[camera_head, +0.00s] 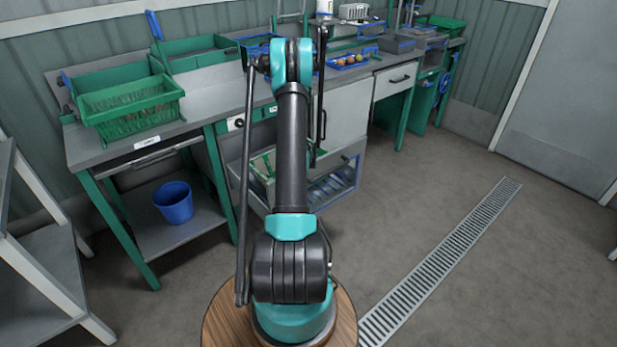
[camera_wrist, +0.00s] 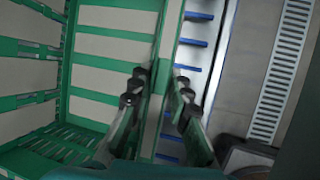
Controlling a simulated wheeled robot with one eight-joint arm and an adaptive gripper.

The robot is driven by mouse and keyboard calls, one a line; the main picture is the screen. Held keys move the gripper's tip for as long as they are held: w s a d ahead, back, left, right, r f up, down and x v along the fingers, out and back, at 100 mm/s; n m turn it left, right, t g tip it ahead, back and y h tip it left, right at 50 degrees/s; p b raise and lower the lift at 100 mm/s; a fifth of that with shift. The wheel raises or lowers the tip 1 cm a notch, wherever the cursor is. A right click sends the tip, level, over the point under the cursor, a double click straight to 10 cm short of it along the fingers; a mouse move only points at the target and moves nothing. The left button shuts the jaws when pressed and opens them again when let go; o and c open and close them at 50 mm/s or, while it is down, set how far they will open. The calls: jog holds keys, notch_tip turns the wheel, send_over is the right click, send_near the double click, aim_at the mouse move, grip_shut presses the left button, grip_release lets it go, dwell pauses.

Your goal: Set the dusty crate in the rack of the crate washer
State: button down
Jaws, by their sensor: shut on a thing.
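A green slatted crate fills the left of the wrist view (camera_wrist: 115,78). My gripper (camera_wrist: 158,95) is shut on its near side wall, with one finger on each side. In the head view, part of this crate (camera_head: 262,166) shows left of my arm, at the low pulled-out rack (camera_head: 330,187) of the washer (camera_head: 345,135). The rack's blue tines (camera_wrist: 192,70) show right of the crate wall in the wrist view. My arm hides the gripper and much of the crate in the head view. I cannot tell whether the crate rests on the rack.
Another green crate (camera_head: 130,108) stands on the bench (camera_head: 108,155) at left, above a blue bucket (camera_head: 174,202) on the lower shelf. A tray of tomatoes (camera_head: 350,61) sits on the counter further right. Open floor with a drain grate (camera_head: 440,262) lies at right.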

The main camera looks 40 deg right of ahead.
jog(key=shift+f, duration=0.45)
dwell(0.4)
jog(key=c, duration=1.3)
grip_release()
jog(key=shift+c, duration=0.2)
jog(key=shift+c, duration=0.5)
jog(key=shift+c, duration=1.2)
notch_tip(320, 180, up, 15)
